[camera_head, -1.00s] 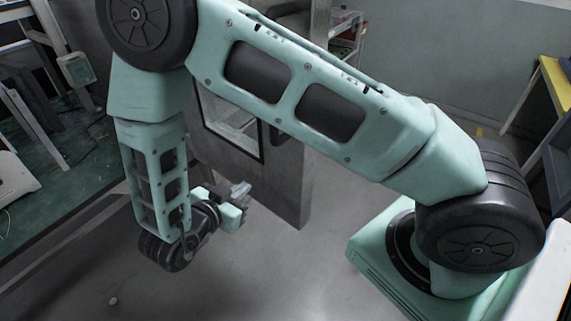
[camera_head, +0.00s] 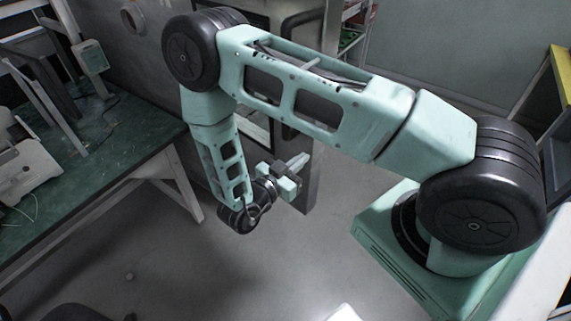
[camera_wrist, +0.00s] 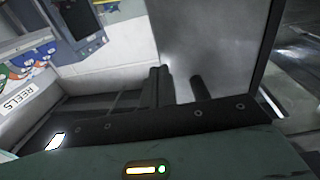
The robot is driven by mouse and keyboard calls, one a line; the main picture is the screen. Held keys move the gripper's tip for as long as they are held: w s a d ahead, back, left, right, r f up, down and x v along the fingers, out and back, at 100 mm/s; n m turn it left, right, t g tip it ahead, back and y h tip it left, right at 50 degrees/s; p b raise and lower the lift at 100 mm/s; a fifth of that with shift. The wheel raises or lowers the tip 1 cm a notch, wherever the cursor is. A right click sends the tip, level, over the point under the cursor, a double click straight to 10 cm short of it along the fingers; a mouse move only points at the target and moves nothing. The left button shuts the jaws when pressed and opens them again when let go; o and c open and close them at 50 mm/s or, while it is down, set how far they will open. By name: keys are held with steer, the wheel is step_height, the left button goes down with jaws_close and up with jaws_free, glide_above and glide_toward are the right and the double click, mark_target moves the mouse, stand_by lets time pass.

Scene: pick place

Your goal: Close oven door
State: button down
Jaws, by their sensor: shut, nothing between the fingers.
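The tall grey oven (camera_head: 312,186) stands at the back centre in the head view. Its door, with a dark-framed window (camera_head: 258,131) and a dark upright handle (camera_head: 289,128), is partly hidden behind my arm. I cannot tell how far the door stands from the oven body. My gripper (camera_head: 299,161) is shut and empty, in front of the lower right part of the door. In the wrist view the dark fingers (camera_wrist: 160,87) are close together before a smooth grey panel (camera_wrist: 215,45) with a dark right edge. Whether they touch it is unclear.
A green-topped workbench (camera_head: 110,150) with a white device (camera_head: 25,168) stands at the left. Shelves (camera_head: 352,30) stand behind the oven at the right. The grey floor (camera_head: 210,270) in front is mostly clear. A blue-grey boxy unit (camera_wrist: 78,22) shows in the wrist view.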

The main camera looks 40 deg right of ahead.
steer(key=shift+p+x, duration=0.4)
steer(key=shift+x, duration=0.8)
steer(key=shift+d, duration=0.1)
